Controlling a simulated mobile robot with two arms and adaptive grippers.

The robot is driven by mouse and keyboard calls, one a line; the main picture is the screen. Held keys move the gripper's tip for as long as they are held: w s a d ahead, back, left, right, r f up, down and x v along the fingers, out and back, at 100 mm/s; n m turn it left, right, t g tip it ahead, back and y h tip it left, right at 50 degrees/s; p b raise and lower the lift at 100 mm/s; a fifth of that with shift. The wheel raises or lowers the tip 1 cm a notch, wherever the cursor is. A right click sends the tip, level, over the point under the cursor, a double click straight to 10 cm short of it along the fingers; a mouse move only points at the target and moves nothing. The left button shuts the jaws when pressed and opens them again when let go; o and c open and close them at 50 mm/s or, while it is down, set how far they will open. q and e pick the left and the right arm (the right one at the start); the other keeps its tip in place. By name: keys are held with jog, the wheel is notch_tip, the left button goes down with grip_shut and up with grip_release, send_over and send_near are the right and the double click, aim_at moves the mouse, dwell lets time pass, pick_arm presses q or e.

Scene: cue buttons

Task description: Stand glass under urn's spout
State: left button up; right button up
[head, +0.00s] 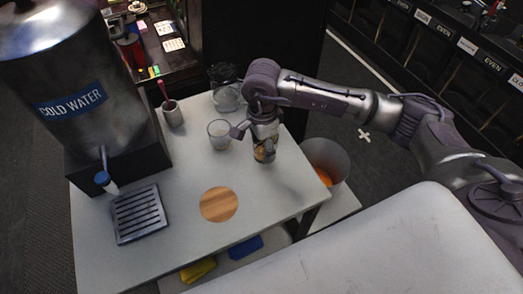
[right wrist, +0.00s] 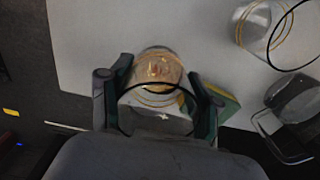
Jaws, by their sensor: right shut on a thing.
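The urn (head: 75,85), a metal tank labelled "COLD WATER", stands at the left of the table. Its spout (head: 104,182) has a blue top and sits over a dark slatted drip tray (head: 150,213). My right gripper (head: 264,143) is shut on a glass (head: 263,155) at the table's right side, away from the urn. In the right wrist view the held glass (right wrist: 157,98) shows gold bands and something tan in or behind it, between the fingers. A second glass (head: 219,135) stands just left of my right gripper. My left gripper is not in view.
A round wooden coaster (head: 218,204) lies right of the drip tray. A cup with a red-handled thing (head: 172,112) and a glass jug (head: 227,98) stand at the back. A bin (head: 327,162) is beside the table. The front middle is mostly clear.

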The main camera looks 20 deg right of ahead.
aim_at(262, 155)
jog(key=shift+f, duration=0.55)
notch_tip(262, 155, down, 2)
jog(key=shift+f+p, duration=0.15)
jog(key=shift+p, duration=0.55)
jog(key=shift+f, duration=0.35)
jog(key=shift+f+b, duration=0.2)
jog(key=shift+b, duration=0.1)
jog(key=o, duration=1.3)
jog(key=shift+r, duration=0.1)
